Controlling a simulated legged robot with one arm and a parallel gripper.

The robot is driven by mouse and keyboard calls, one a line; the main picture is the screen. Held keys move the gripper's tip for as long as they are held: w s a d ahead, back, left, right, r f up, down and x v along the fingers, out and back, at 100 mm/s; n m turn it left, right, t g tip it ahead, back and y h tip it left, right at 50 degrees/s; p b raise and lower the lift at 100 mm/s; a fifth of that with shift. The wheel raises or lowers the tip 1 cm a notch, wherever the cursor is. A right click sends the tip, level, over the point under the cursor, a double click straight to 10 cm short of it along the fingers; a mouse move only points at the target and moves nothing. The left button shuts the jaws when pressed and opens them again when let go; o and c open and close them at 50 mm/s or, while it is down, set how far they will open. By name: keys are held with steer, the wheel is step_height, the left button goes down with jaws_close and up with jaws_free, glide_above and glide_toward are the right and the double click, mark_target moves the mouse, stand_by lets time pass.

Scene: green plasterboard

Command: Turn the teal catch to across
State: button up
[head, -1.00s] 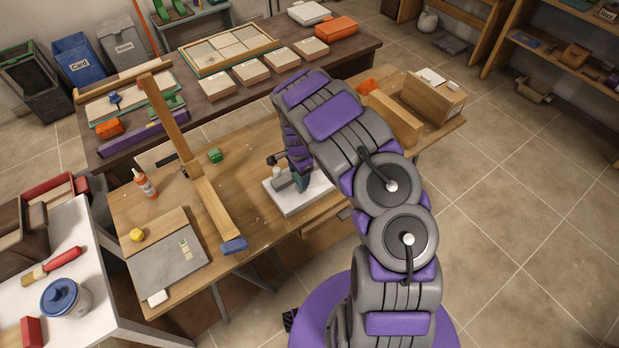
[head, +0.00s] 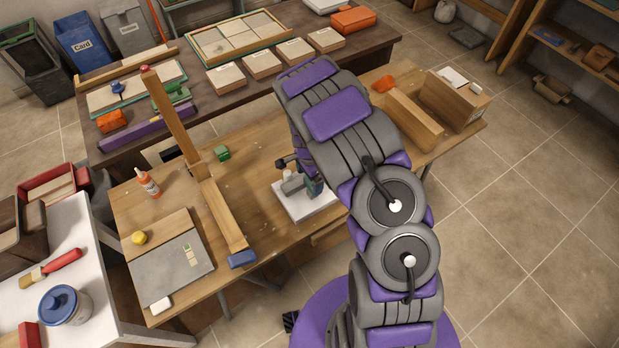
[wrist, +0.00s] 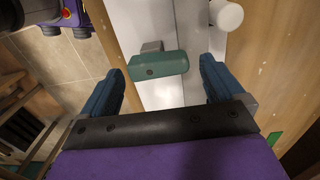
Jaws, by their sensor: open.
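The teal catch (wrist: 158,66) shows in the wrist view as a short rounded bar with a dark screw near its left end. It lies sideways in that picture, over a white plate (wrist: 160,92), with a grey block (wrist: 152,46) just behind it. My gripper (wrist: 161,68) is open, with one blue finger off each end of the catch and a visible gap on both sides. In the head view the white plate (head: 298,208) sits on the wooden bench; my arm hides most of the gripper and I cannot make out the catch clearly.
A white round knob (wrist: 227,15) stands beyond the right finger. On the bench (head: 255,225) are a wooden beam (head: 218,208), a green block (head: 222,153), a glue bottle (head: 148,183) and a wooden box (head: 452,98). Bare bench lies left of the plate.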

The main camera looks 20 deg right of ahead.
step_height(320, 180, up, 8)
step_height(320, 180, up, 9)
steer(key=t+p, duration=0.1)
steer(key=p, duration=0.1)
glide_above(312, 184)
steer(key=shift+a+r, duration=0.2)
steer(key=shift+a, duration=0.1)
steer(key=shift+d, duration=0.35)
steer(key=s+r+n+b, duration=0.1)
steer(key=s+r+n, duration=0.3)
steer(key=s, duration=0.7)
steer(key=s+r+n+g+b, duration=0.1)
steer(key=s+r+n, duration=0.3)
steer(key=s, duration=0.7)
steer(key=s+r+n+g+b, duration=0.1)
steer(key=s+r+n, duration=0.3)
steer(key=s, duration=0.8)
steer(key=a+n+b, duration=0.1)
steer(key=n, duration=0.1)
steer(key=shift+n+b, duration=0.3)
steer(key=shift+b, duration=0.05)
